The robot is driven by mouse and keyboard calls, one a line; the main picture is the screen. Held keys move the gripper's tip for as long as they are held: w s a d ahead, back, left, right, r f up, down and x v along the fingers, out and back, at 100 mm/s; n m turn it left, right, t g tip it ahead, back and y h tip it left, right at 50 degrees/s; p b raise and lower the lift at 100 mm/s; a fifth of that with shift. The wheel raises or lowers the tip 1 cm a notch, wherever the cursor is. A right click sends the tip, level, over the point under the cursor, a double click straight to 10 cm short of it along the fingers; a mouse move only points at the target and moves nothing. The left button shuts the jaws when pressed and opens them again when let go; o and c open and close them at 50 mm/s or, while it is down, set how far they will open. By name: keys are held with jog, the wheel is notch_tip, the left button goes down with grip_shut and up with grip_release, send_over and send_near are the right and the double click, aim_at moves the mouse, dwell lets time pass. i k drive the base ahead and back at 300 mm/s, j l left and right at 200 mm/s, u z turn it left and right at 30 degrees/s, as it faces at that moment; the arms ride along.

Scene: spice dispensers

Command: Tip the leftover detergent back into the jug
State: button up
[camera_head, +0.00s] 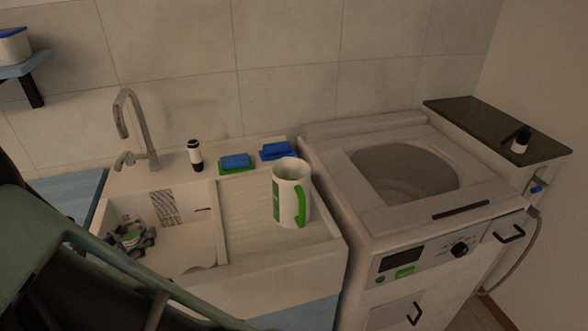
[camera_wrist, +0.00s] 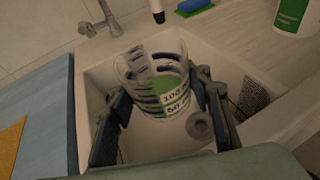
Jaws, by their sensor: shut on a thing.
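My gripper (camera_wrist: 163,97) is shut on a clear measuring cup (camera_wrist: 155,65) with dark markings and a label. Green detergent shows in the cup. In the head view my gripper (camera_head: 134,240) is low over the left basin of the sink, and the cup is hard to make out there. The jug (camera_head: 290,195) is white with a green handle and a green label, and stands upright on the ribbed drainboard, right of the basin. It also shows, cut off, at the top right of the wrist view (camera_wrist: 291,24). My gripper is apart from it.
The sink (camera_head: 285,258) has a tap (camera_head: 124,115) at the back left. A dark-and-white bottle (camera_head: 195,156) and blue-and-green sponges (camera_head: 235,162) stand along its back edge. A top-loading washing machine (camera_head: 375,282) is on the right.

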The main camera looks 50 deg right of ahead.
aim_at(290, 176)
jog(key=k+l, duration=0.65)
jog(key=l, duration=0.15)
jog(key=k+l, duration=0.65)
jog(key=i+l, duration=0.4)
jog(key=u, duration=0.05)
